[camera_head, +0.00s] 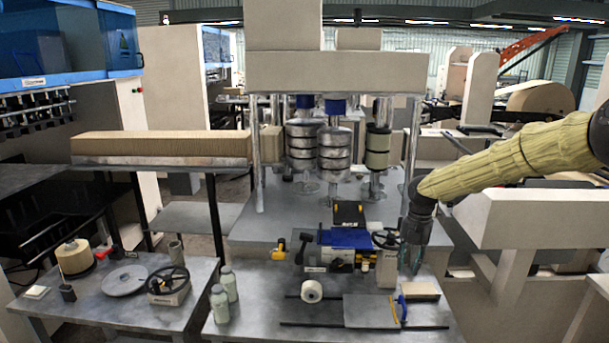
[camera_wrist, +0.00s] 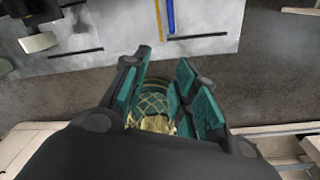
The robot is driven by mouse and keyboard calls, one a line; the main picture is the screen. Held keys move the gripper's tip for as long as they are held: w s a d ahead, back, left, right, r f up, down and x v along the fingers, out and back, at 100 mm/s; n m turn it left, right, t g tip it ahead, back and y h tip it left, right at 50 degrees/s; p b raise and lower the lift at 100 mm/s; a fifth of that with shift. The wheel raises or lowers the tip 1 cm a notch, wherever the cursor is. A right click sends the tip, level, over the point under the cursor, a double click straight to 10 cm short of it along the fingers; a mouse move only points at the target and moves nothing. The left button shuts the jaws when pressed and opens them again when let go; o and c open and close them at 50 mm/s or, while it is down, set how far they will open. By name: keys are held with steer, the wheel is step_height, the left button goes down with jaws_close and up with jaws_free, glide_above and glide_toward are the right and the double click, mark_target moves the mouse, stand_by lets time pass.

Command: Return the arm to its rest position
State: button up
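My arm's yellow-covered link comes in from the right in the head view, and my gripper (camera_head: 412,268) hangs from it, pointing down, at the right side of the metal work table (camera_head: 257,318). In the wrist view my gripper (camera_wrist: 163,62) shows teal-padded fingers standing apart. A yellowish, net-patterned patch lies low between the fingers; I cannot tell whether it is part of the gripper. No held object is clear. In the wrist view the fingertips lie over the dark floor beside the table edge (camera_wrist: 215,48).
A blue-and-yellow tool (camera_head: 402,308), a box (camera_head: 420,290) and a white roll (camera_head: 311,291) are on the table near my gripper. A handwheel (camera_head: 386,240) and the column machine (camera_head: 338,72) stand behind. A pale beam (camera_head: 545,204) lies under my arm at right.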

steer(key=s+a+f+m+y+b, duration=0.1)
steer(key=s+a+f+m, duration=0.4)
steer(key=f, duration=0.6)
steer(key=s+a+f+m+b, duration=0.1)
steer(key=s+a+f+m, duration=0.1)
steer(key=s+a+f, duration=0.65)
steer(key=s+f+m+y+b, duration=0.1)
steer(key=s+f+m+b, duration=0.2)
steer(key=s+f+m, duration=1)
steer(key=s+d+f+m+h+b, duration=0.1)
steer(key=s+f+m, duration=0.2)
steer(key=s, duration=0.7)
steer(key=s+d+f+m+b, duration=0.1)
steer(key=s+f+m, duration=0.3)
steer(key=s, duration=0.6)
steer(key=s+d+f+m+h+b, duration=0.1)
steer(key=s+d+f+m, duration=0.2)
steer(key=s, duration=0.7)
steer(key=shift+d+f+m+h, duration=0.25)
steer(key=shift+f+m+h, duration=0.1)
steer(key=shift+m, duration=0.15)
